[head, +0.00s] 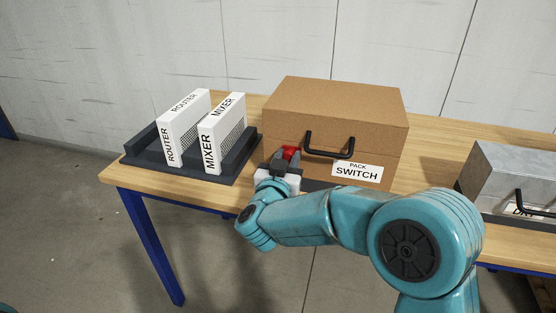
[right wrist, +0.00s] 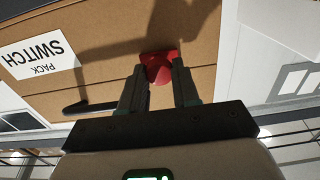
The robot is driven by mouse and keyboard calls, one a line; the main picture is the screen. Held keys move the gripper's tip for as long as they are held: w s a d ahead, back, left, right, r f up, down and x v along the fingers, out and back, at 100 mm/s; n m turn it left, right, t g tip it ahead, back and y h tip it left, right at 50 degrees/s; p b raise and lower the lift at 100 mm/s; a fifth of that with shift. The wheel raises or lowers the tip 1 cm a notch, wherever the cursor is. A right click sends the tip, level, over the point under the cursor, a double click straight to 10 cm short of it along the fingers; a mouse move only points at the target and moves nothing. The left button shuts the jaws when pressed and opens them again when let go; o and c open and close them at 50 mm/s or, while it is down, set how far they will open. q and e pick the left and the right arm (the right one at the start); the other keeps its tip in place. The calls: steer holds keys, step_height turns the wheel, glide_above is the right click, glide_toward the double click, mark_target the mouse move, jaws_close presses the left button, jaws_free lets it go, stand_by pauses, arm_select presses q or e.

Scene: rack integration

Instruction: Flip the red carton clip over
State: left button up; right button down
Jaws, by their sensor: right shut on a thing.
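The red carton clip (head: 291,152) is on the front of the brown carton (head: 335,104), left of its black handle (head: 330,146). My right gripper (head: 285,160) reaches the carton front and is shut on the clip. In the right wrist view, the clip (right wrist: 160,66) shows between and beyond the fingertips of my right gripper (right wrist: 160,88), against the cardboard. The fingers hide part of the clip, so its exact turn cannot be told. My left gripper is not in view.
A dark rack (head: 243,152) holding white ROUTER (head: 184,127) and MIXER (head: 223,133) boxes stands left of the carton. A grey metal case (head: 508,175) with a black handle stands at the right. Bare wooden tabletop (head: 428,155) lies between carton and case.

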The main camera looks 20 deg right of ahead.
steer(key=shift+d, duration=0.15)
steer(key=c, duration=1)
jaws_free()
steer(key=shift+o, duration=0.5)
steer(key=shift+s+d, duration=0.1)
steer(key=shift+s, duration=0.05)
steer(key=shift+s+a, duration=0.15)
steer(key=shift+a, duration=0.2)
steer(key=b+v, duration=0.1)
steer(key=v, duration=1.4)
steer(key=shift+s, duration=0.35)
